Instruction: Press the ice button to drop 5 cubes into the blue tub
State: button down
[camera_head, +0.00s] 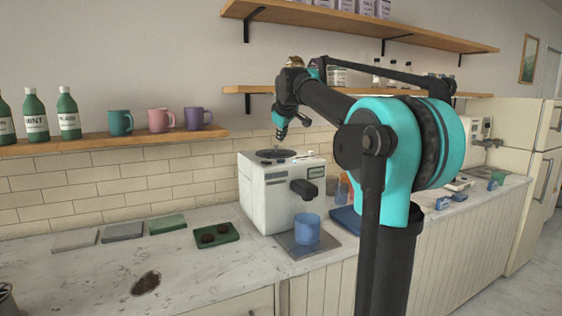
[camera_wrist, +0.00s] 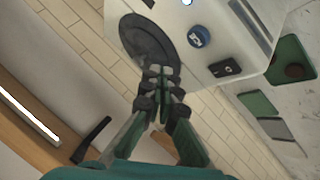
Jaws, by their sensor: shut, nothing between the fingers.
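The white ice machine (camera_head: 262,190) stands on the counter, with a dark round lid on top and a black spout on its front. The blue tub (camera_head: 306,231) stands below the spout; its inside is hidden. In the wrist view, a round blue button (camera_wrist: 197,37) with a white mark sits on the machine's top (camera_wrist: 215,22), beside the dark round lid (camera_wrist: 148,40). My gripper (camera_wrist: 160,72) is shut and empty, its tips seen against the lid's edge, apart from the button. In the head view, my gripper (camera_head: 281,138) points down above the machine.
A black switch (camera_wrist: 225,68) is near the blue button. A grey drip tray (camera_head: 285,246) lies under the tub. A green tray (camera_head: 216,236) with brown rounds lies left of the machine. A wooden shelf (camera_head: 110,140) with bottles and mugs is at left; another shelf (camera_head: 345,90) is above.

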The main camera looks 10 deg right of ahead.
aim_at(281, 160)
notch_tip(281, 160, up, 4)
jog(key=shift+f, duration=0.1)
dwell(0.4)
jog(key=shift+f, duration=4.4)
jog(key=shift+f, duration=0.1)
jog(key=shift+f, duration=0.3)
